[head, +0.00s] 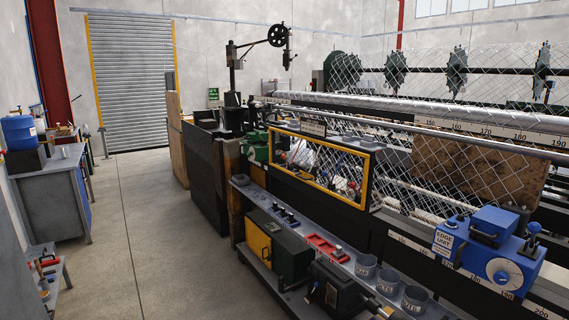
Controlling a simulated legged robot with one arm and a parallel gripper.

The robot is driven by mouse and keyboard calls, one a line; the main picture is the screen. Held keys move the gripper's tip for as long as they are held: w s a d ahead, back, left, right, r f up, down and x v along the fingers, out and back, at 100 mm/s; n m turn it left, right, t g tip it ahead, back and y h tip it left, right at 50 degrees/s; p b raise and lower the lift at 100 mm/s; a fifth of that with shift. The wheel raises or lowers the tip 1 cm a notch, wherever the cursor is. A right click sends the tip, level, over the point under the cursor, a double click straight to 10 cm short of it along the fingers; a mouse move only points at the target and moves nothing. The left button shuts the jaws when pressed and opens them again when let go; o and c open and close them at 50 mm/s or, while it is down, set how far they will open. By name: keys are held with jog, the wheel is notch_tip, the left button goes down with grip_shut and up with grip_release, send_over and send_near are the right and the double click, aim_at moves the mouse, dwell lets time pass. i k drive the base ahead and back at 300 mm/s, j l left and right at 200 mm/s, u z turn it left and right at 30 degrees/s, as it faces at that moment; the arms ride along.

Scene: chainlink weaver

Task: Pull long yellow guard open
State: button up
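The long yellow guard (330,192) is a yellow-framed panel with a see-through window on the front of the weaving machine, in the middle of the head view. Its frame runs lengthwise along the machine and appears to lie flat over the opening. Coloured parts show behind the window. I cannot make out a separate handle on it. My gripper does not show in this view.
Below the guard, a grey shelf (262,205) holds a red tray (326,247) and several grey cups (389,281). A blue edge unit (489,247) sits at the right. Open concrete floor (140,225) lies left of the machine. A blue-grey workbench (52,187) stands at the far left.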

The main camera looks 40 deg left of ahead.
aim_at(308, 177)
jog(key=u, duration=1.4)
jog(key=i+j, duration=0.25)
jog(key=i, duration=0.25)
jog(key=i+j, duration=0.25)
jog(key=i, duration=0.25)
jog(key=i+j+z, duration=0.1)
jog(key=i+j, duration=0.15)
jog(key=i, duration=0.3)
jog(key=i+j, duration=0.25)
jog(key=i, duration=0.25)
